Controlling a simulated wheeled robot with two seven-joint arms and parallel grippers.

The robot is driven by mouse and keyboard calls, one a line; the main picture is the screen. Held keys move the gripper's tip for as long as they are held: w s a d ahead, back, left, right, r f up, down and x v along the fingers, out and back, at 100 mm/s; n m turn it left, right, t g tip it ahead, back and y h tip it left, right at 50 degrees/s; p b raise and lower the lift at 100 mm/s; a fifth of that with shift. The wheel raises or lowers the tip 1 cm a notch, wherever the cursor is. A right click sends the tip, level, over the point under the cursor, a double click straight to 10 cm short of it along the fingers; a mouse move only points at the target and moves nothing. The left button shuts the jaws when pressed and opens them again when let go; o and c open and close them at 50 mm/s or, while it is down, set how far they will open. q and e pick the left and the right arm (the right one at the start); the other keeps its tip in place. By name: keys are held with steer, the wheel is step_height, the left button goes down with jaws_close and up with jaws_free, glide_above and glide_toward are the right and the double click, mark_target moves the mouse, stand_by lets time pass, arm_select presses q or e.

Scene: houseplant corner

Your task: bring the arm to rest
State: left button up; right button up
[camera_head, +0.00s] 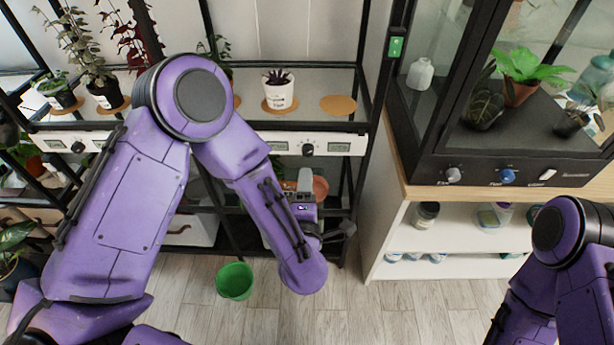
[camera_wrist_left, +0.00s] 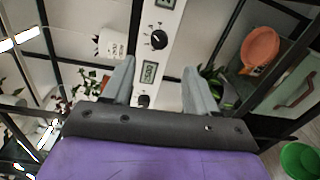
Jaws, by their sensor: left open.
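My left arm reaches in from the left in the head view, bent at the elbow, with its forearm in front of the plant rack. My left gripper (camera_head: 327,206) is at the rack's lower right part, partly hidden by the forearm. In the left wrist view the two grey fingers of the gripper (camera_wrist_left: 159,78) stand apart with nothing between them, and the rack's white control panel (camera_wrist_left: 165,55) shows beyond. My right arm is at the right edge of the head view; its gripper is out of the picture.
The rack holds a white potted plant (camera_head: 278,92) and a bare cork disc (camera_head: 338,105). A green bucket (camera_head: 234,281) stands on the floor. A glass cabinet with a black base (camera_head: 520,172) sits on a white shelf unit (camera_head: 465,240) at right. Floor in front is open.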

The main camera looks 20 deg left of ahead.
arm_select(q)
steer(key=shift+s, duration=0.15)
stand_by(0.3)
steer(key=s+a+f+m+g+h, duration=0.1)
steer(key=s+f+m+g+h, duration=0.15)
steer(key=f+m, duration=0.4)
steer(key=s+a+f+m+g+h, duration=0.1)
steer(key=s+a+f+m+g, duration=0.15)
steer(key=s+f+m, duration=0.35)
steer(key=s+a+f+m+g+y, duration=0.1)
steer(key=s+a+f+g, duration=0.3)
steer(key=s, duration=0.5)
steer(key=s+a+f+m+g+y, duration=0.1)
steer(key=s+a+f+g, duration=0.3)
steer(key=s+a+f, duration=0.4)
steer(key=shift+s+a+g, duration=0.3)
steer(key=shift+s+a, duration=0.15)
steer(key=shift+s, duration=0.05)
steer(key=shift+f+m, duration=0.1)
steer(key=shift+m, duration=0.15)
